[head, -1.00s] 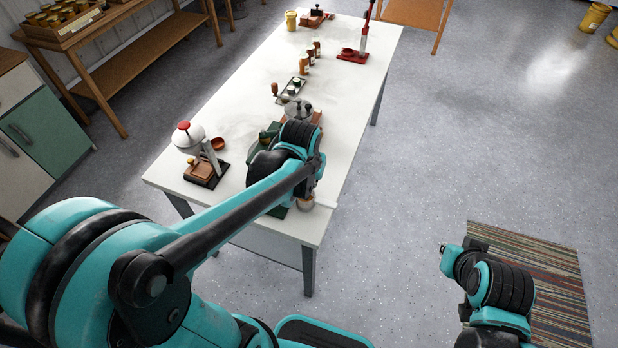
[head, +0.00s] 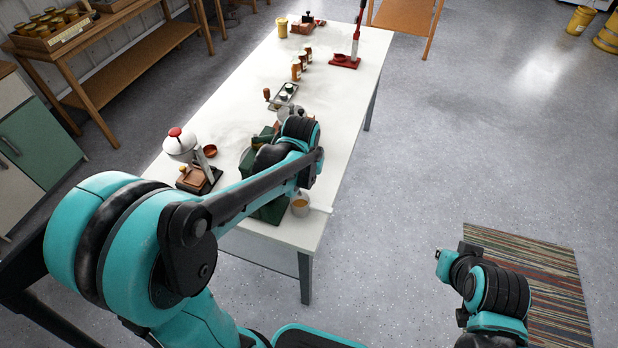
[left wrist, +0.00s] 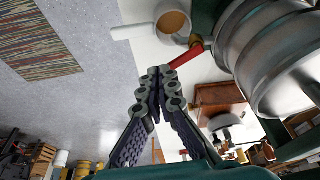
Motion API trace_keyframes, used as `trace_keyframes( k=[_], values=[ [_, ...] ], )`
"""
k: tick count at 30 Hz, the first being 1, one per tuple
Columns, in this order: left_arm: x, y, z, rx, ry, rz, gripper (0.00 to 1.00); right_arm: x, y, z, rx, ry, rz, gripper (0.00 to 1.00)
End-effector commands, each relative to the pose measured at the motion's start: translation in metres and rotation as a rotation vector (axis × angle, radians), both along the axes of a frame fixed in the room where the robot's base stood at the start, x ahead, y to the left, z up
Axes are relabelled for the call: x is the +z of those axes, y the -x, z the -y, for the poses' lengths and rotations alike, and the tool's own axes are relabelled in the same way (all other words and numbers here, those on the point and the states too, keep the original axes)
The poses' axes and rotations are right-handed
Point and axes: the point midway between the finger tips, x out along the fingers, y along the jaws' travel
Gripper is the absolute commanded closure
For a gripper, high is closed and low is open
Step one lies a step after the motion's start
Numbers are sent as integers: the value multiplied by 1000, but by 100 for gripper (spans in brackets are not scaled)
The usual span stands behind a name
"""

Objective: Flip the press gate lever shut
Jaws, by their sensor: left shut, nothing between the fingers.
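The press is largely behind my left arm in the head view, where its green body (head: 262,212) shows on the near end of the white table. In the left wrist view its silver ribbed barrel (left wrist: 275,55) fills the right side. A red lever handle (left wrist: 187,56) sticks out beside the barrel towards my left gripper (left wrist: 160,71). That gripper is shut and empty, its tips close to the lever's free end; I cannot tell whether they touch. A cup (left wrist: 173,22) with light brown contents is near the lever, and it also shows in the head view (head: 300,205).
A white grinder-like device with a red knob (head: 181,146) stands left of the press. Jars (head: 297,69), a small tray (head: 282,95) and a red stand (head: 345,61) are farther along the table.

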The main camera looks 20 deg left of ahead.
Motion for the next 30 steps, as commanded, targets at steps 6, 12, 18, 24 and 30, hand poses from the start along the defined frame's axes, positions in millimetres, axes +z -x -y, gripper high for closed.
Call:
trace_keyframes(
  k=[6, 12, 18, 24, 30],
  values=[
    [0, -2, 0, 37, 1, 0, 100, 0, 0, 0, 0, 0, 0, 100],
    [0, -4, 1, 69, 1, 0, 100, 0, 0, 0, 0, 0, 0, 100],
    [0, -6, 0, 106, 0, 0, 100, 1, 0, 0, 0, 0, 0, 100],
    [0, -9, 0, 150, 0, 0, 100, 1, 0, 0, 0, 0, 0, 100],
    [0, -11, -1, 201, 0, 0, 100, 1, 0, 0, 0, 0, 0, 100]
  ],
)
